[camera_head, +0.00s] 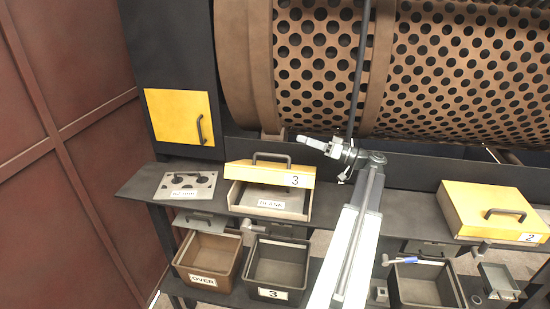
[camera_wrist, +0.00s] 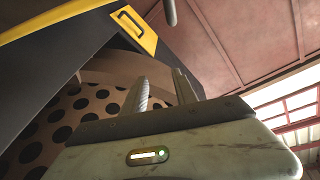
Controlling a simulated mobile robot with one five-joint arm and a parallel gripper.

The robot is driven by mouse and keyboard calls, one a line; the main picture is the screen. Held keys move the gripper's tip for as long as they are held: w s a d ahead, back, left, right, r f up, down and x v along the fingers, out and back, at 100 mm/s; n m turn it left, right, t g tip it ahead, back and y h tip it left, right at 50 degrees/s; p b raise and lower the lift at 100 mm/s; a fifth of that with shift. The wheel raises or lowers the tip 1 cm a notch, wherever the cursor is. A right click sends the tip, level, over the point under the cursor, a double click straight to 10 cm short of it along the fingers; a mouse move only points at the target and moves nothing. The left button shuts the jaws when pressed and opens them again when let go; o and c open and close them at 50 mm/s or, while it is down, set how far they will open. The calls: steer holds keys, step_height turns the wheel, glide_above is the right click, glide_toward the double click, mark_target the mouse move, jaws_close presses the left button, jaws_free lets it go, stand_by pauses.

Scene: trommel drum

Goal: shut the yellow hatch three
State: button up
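The yellow hatch three (camera_head: 268,173) has a dark handle on top and a white label reading 3. It stands raised above a shallow box (camera_head: 236,197) on the dark shelf, with a gap showing beneath it. My gripper (camera_head: 312,142) is in the air above and to the right of the hatch, apart from it. In the wrist view, the two fingers of my gripper (camera_wrist: 162,92) stand apart with nothing between them. That view does not show hatch three.
Yellow hatch two (camera_head: 490,209) lies flat at the right. A yellow door (camera_head: 178,118) is on the dark panel at the left. The perforated drum (camera_head: 460,75) is behind. A grey plate (camera_head: 187,187) lies left of hatch three. Open bins (camera_head: 277,265) stand below.

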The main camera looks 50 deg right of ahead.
mark_target(256, 154)
steer(key=a+f+n+g+y, duration=0.1)
steer(key=a, duration=0.1)
steer(key=a+f+n+g+y, duration=0.1)
steer(key=a+n, duration=0.1)
steer(key=a+f+n+g, duration=0.1)
steer(key=a+f+n, duration=0.1)
steer(key=shift+y, duration=0.4)
steer(key=x, duration=0.8)
steer(key=shift+s+a, duration=0.1)
jaws_close()
steer(key=shift+a, duration=0.1)
stand_by(0.5)
